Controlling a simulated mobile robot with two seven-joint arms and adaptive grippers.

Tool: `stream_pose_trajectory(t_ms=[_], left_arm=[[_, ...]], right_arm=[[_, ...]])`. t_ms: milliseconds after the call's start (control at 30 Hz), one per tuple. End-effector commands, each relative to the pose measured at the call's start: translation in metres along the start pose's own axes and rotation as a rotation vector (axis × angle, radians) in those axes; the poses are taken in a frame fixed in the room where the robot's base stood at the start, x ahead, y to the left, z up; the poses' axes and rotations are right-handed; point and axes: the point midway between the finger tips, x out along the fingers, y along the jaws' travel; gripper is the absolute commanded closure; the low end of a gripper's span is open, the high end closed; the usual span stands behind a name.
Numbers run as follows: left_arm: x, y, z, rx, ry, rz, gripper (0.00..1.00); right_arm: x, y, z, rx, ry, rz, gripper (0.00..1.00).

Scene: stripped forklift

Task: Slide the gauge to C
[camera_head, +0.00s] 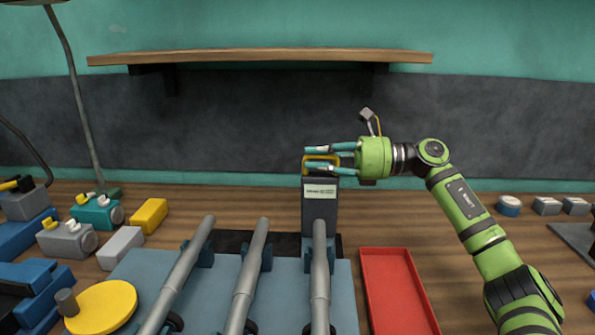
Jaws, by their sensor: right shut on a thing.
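The gauge (320,200) is a dark grey upright block with a white label and a yellow handle (320,158) on top. It stands at the far end of the rightmost of three grey rods (320,270). My right gripper (325,158) comes in from the right and is shut on the yellow handle. The rods lie side by side on a blue-grey plate (345,295), with a dark strip (232,240) behind them. No letter C can be read in this view. My left gripper is not in view.
A red tray (398,290) lies right of the plate. A yellow disc (102,305), a yellow block (150,215) and blue and grey parts crowd the left. A wooden shelf (260,57) hangs above. Small grey blocks (546,206) sit at the far right.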

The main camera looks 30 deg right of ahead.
Motion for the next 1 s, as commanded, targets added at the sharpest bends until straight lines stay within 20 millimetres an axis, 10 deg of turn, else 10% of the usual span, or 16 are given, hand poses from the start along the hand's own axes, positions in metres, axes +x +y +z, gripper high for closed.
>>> stream_pose_trajectory(t_ms=[300, 333, 367, 733, 1000], left_arm=[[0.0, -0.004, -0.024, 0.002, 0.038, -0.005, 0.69], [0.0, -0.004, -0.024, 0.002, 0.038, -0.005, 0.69], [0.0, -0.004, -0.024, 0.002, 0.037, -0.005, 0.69], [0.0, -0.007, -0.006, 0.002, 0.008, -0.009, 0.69], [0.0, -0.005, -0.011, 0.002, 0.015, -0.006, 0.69]], right_arm=[[-0.006, -0.002, 0.009, -0.009, -0.017, -0.013, 1.0], [-0.006, -0.002, 0.009, -0.009, -0.017, -0.013, 0.71], [-0.006, -0.002, 0.009, -0.009, -0.017, -0.013, 0.64], [-0.008, -0.001, 0.005, -0.003, -0.009, -0.008, 0.64], [-0.055, -0.002, 0.003, -0.001, -0.007, -0.012, 0.64]])
